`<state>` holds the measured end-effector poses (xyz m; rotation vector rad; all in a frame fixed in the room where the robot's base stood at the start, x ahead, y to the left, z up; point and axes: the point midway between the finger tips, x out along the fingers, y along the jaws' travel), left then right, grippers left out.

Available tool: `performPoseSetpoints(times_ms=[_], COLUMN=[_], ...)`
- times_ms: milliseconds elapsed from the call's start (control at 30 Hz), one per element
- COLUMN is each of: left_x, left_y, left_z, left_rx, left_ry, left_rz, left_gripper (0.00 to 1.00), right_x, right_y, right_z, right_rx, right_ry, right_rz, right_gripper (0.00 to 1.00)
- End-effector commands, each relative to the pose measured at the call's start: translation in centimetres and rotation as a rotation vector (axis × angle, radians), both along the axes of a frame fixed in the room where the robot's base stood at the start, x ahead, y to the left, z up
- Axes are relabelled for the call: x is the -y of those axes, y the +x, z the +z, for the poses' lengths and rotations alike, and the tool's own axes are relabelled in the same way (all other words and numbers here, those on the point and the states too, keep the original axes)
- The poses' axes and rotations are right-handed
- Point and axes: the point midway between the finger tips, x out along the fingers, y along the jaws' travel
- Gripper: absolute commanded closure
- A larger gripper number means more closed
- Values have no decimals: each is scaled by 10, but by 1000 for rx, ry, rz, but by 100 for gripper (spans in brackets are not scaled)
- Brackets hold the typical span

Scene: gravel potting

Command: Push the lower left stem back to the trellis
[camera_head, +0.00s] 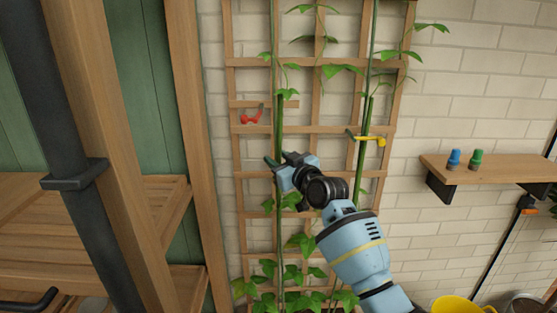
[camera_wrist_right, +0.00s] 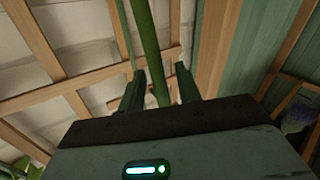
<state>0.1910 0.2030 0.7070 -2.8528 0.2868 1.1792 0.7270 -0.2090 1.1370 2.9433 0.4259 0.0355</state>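The wooden trellis (camera_head: 312,128) stands against the white brick wall. The left green stem (camera_head: 279,118) runs upright along its left part; leaves cover its foot. My right gripper (camera_head: 276,162) is at the left stem, at mid-height of the trellis. In the right wrist view, the stem (camera_wrist_right: 150,45) passes between the two fingers of the right gripper (camera_wrist_right: 160,88). The fingers are apart, with gaps beside the stem, so the gripper looks open around it. Whether the stem touches the trellis there I cannot tell. My left gripper is not in view.
A red clip (camera_head: 252,118) is on the trellis, left of the left stem. A yellow clip (camera_head: 371,140) is at the right stem (camera_head: 361,150). A wall shelf (camera_head: 495,170) holds a blue piece (camera_head: 454,158) and a green piece (camera_head: 476,158). A yellow pot (camera_head: 455,304) is at lower right.

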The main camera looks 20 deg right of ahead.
Motion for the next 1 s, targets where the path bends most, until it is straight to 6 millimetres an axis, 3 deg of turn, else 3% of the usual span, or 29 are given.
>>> performPoseSetpoints(times_ms=[100,367,733,1000], left_x=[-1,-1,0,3], left_y=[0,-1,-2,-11], left_z=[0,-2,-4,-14], left_rx=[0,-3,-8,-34], left_ry=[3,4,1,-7], left_rz=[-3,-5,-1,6], left_gripper=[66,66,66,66], right_x=[0,0,0,0], right_y=[0,0,4,36], right_z=[0,0,0,3], right_rx=[0,0,-7,-78], right_ry=[0,0,2,21], right_rz=[0,0,0,1], right_gripper=[66,100,100,100])
